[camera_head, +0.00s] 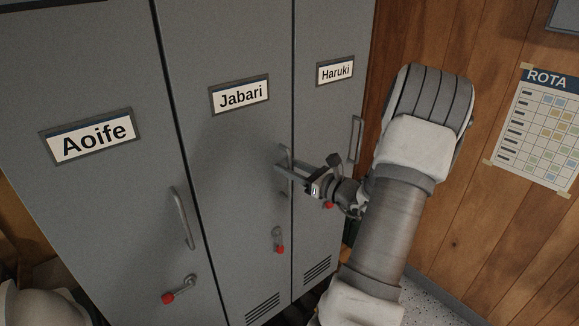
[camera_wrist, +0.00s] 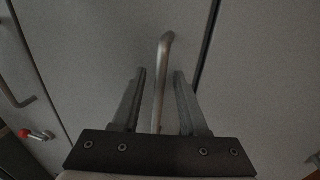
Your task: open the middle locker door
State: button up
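The middle locker door (camera_head: 235,175), grey and labelled Jabari, looks shut and flush with its neighbours. Its upright bar handle (camera_head: 282,158) is near the door's right edge, partly hidden behind my gripper (camera_head: 287,171) in the head view. In the wrist view the handle (camera_wrist: 164,65) stands between the two fingers of my gripper (camera_wrist: 160,76). The fingers are apart, with a visible gap on each side of the bar, so it is not clamped. Below the handle is a small latch with a red knob (camera_head: 280,249), its lever hanging straight down.
The Aoife door (camera_head: 95,200) at left has a bar handle (camera_head: 181,218) and a slanted red-knobbed latch (camera_head: 178,290). The narrow-looking Haruki door (camera_head: 325,115) is at right, with its handle (camera_head: 355,139) close to my arm. A wooden wall with a rota sheet (camera_head: 540,130) lies beyond.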

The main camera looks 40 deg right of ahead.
grip_shut()
dwell(1.2)
